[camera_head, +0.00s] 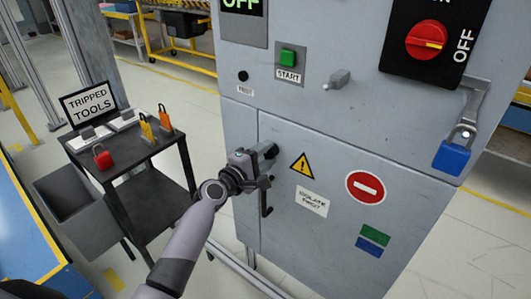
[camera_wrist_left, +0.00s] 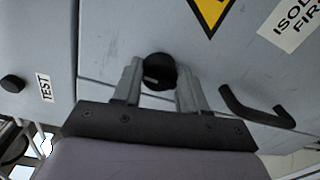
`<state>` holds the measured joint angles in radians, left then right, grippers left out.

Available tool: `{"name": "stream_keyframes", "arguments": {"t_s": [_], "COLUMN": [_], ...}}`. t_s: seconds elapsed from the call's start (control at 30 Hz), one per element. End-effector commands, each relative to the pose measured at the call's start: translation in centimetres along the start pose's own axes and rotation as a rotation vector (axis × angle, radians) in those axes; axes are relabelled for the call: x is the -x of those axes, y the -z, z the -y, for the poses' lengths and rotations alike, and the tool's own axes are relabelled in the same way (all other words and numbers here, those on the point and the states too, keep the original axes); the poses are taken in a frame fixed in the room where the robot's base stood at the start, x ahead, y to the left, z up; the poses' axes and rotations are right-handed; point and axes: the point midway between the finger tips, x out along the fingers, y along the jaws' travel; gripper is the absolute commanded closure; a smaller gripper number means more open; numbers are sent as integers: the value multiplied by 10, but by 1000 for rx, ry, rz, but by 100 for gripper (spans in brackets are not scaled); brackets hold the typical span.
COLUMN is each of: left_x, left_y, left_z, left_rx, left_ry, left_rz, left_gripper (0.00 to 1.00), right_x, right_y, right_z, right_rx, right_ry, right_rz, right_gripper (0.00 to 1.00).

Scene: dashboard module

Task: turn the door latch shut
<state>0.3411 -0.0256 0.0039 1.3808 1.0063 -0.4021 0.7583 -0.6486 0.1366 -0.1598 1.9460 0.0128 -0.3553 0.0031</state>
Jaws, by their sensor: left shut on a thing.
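The door latch (camera_head: 271,151) is a small dark round knob on the grey cabinet door (camera_head: 335,235), near the door's upper left corner. In the left wrist view the latch (camera_wrist_left: 158,72) shows as a black disc with a small light mark, between the two fingers. My left gripper (camera_head: 262,160) is at the door and shut on the latch; it also shows in the wrist view (camera_wrist_left: 160,90). The fingers hide part of the latch's sides. A black door handle (camera_head: 266,198) is just below the gripper; in the wrist view the handle (camera_wrist_left: 255,110) lies to the right.
A red rotary switch (camera_head: 427,40) and a blue padlock (camera_head: 451,157) on a hasp are on the cabinet's upper right. A green start button (camera_head: 288,56) is above the door. A dark cart (camera_head: 150,150) with a red padlock (camera_head: 102,156) stands left of the cabinet.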

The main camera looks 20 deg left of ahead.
Motion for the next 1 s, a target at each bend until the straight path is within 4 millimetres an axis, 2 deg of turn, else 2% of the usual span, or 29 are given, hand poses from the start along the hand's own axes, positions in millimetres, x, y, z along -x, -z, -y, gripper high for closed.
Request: {"name": "stream_keyframes", "arguments": {"t_s": [0.23,0.7,0.73,0.8,1.0], "left_x": [0,0,0,0,0], "left_y": [0,0,0,0,0], "left_z": [-1,-1,-1,-1,-1], "left_rx": [63,78,78,77,75], "left_ry": [1,1,1,1,1], "left_rz": [5,6,6,6,5], "left_gripper": [88,88,51,32,32], "right_x": [2,2,2,2,2], "right_y": [2,3,3,3,4], "right_z": [-1,-1,-1,-1,-1], "right_rx": [2,4,4,4,4], "right_ry": [-1,-1,-1,-1,-1], "right_rz": [-1,-2,-3,-3,-3], "right_gripper": [100,100,100,100,100]}}
